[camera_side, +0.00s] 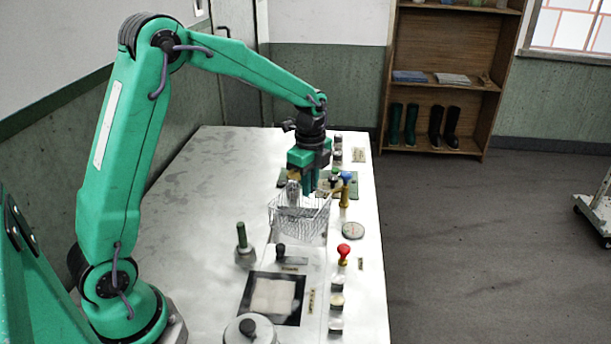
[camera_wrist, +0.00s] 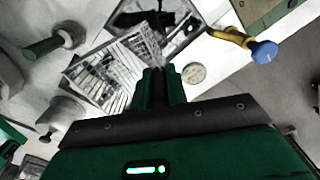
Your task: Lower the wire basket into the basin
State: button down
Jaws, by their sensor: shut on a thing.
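My gripper (camera_side: 308,194) is shut on the wire basket (camera_side: 290,216) and holds it over the pale metal worktop. In the wrist view my gripper (camera_wrist: 164,82) reaches the edge of the basket (camera_wrist: 112,75), whose open mesh appears tilted in the picture. A square basin (camera_side: 256,314) with a dark rim and pale contents lies in the worktop, nearer the side camera than the basket. A dark-edged square opening (camera_wrist: 130,18) shows partly beyond the basket in the wrist view. The side view does not clearly show the gap under the basket.
A green-handled valve (camera_side: 242,238) stands left of the basket. A red-knobbed lever (camera_side: 343,252) and a blue-knobbed brass tap (camera_side: 346,180) stand at right. A lidded pot (camera_side: 250,330) is at the front. The worktop's left side (camera_side: 190,215) is clear.

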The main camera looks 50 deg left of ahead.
aim_at(302, 207)
jog(key=w+a+f+n, duration=0.2)
jog(key=a+n, duration=0.2)
jog(key=a, duration=0.2)
jog(key=shift+w+a+f, duration=0.15)
jog(key=shift+w+a, duration=0.15)
jog(key=shift+w, duration=0.1)
jog(key=shift+f, duration=0.15)
jog(key=shift+f, duration=5.1)
jog(key=shift+f, duration=0.5)
jog(key=c, duration=1.4)
grip_release()
jog(key=shift+o, duration=0.4)
